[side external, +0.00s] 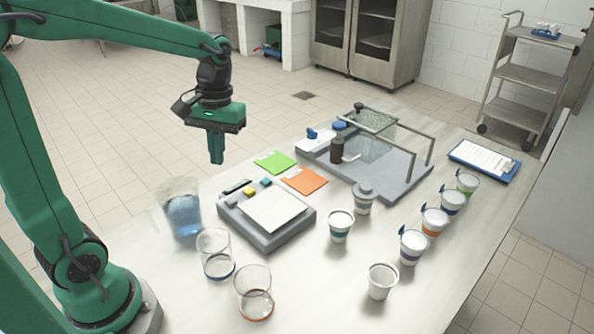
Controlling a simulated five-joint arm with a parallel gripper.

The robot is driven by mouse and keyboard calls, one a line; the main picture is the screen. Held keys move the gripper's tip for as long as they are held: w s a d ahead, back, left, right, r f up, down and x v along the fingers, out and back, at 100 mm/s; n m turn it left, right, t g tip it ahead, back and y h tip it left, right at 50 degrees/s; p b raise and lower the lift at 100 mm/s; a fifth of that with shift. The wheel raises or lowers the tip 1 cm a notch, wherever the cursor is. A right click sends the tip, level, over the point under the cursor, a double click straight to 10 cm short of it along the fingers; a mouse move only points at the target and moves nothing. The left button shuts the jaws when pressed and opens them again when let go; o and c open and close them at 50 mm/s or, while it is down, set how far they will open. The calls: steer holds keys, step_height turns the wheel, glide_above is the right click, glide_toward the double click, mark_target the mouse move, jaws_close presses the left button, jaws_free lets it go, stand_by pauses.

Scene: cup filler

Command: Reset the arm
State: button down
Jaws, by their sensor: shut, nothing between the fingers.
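My gripper (216,160) is shut and empty. It points straight down from my green arm and hangs in the air at the table's far left edge. It is above and left of the green card (275,162) and the grey device with a white plate (272,212). It touches nothing that I can see.
Glass beakers (215,255) stand at the front left, one (182,215) with blue liquid. Several white cups (412,246) line the right side. A grey station with a clear box (372,140) stands at the back. A clipboard (484,158) lies far right.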

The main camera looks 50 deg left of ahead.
steer(key=s+d+r+m+t, duration=0.3)
steer(key=s+d+m+t, duration=0.1)
steer(key=s+m+t, duration=0.2)
steer(key=shift+s+d+r+t, duration=0.3)
steer(key=shift+s+d+t, duration=0.15)
steer(key=shift+s, duration=0.75)
